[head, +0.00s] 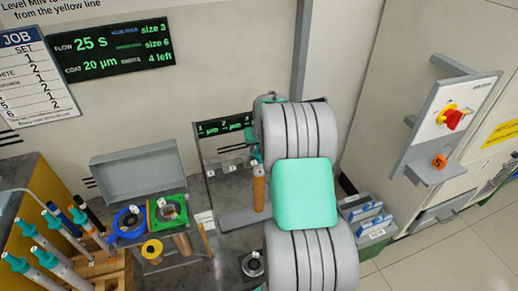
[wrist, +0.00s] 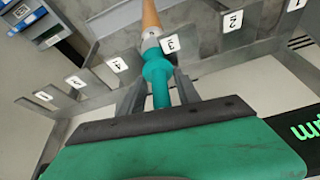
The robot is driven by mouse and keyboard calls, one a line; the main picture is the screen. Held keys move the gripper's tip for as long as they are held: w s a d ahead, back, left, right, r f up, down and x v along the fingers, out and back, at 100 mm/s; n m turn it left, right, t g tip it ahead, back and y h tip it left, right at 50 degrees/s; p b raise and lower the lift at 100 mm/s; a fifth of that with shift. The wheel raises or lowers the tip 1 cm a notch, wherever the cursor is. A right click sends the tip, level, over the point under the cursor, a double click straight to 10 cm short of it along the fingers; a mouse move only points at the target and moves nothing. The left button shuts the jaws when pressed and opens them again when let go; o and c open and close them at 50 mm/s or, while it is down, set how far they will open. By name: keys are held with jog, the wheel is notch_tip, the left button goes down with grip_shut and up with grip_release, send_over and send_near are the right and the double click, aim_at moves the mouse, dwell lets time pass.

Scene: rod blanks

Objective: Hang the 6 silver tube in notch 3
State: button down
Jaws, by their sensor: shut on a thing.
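My gripper (wrist: 158,92) is shut on the teal top (wrist: 157,72) of a tube. Below the top is a pale collar (wrist: 150,38) with a mark too small to read. The tube's body (wrist: 151,14) looks orange-tan, not silver; in the head view it hangs upright as an orange tube (head: 259,190) under my gripper. The notched rack (wrist: 220,52) has numbered tabs. The collar is right beside the tab marked 3 (wrist: 170,44), overlapping it in the picture. I cannot tell whether the collar rests in the notch. Several grey tubes with teal tops (head: 42,258) stand at left.
A wooden holder (head: 108,265) bears tubes at lower left. A blue ring (head: 128,222), a green square fixture (head: 168,211) and a grey open box (head: 140,170) are on the bench. Bins (head: 368,220) stand right of my arm. The other visible rack notches look empty.

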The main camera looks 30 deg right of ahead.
jog(key=shift+s+f+b, duration=0.1)
jog(key=shift+f+b, duration=0.25)
jog(key=shift+f, duration=0.1)
dwell(0.4)
